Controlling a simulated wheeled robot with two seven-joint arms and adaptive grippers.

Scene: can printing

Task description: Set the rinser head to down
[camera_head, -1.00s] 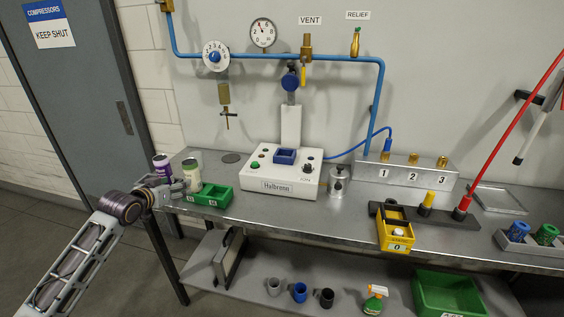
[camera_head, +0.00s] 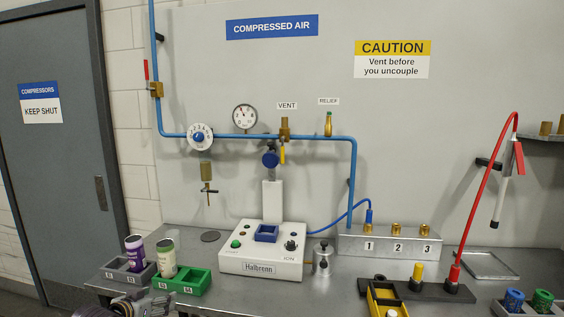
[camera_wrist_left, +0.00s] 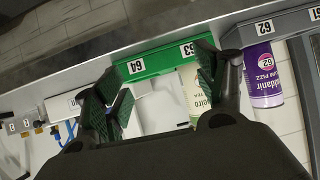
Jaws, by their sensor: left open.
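Behind the holder rises a white column (camera_head: 271,201). A blue round part (camera_head: 270,158), which looks like the rinser head, sits above the column, under the blue pipe. My left gripper (camera_head: 140,307) is at the bottom left edge of the head view, in front of the can trays, partly cut off and well away from the machine. In the left wrist view the left gripper (camera_wrist_left: 165,92) is open and empty. My right gripper is not in view.
A purple can (camera_head: 136,252) stands in a grey tray (camera_head: 112,269); a cream-and-green can (camera_head: 168,257) stands in a green tray (camera_head: 193,283). A metal canister (camera_head: 322,258) stands right of the machine. Yellow tray (camera_head: 384,297) and red hose (camera_head: 487,190) are further right.

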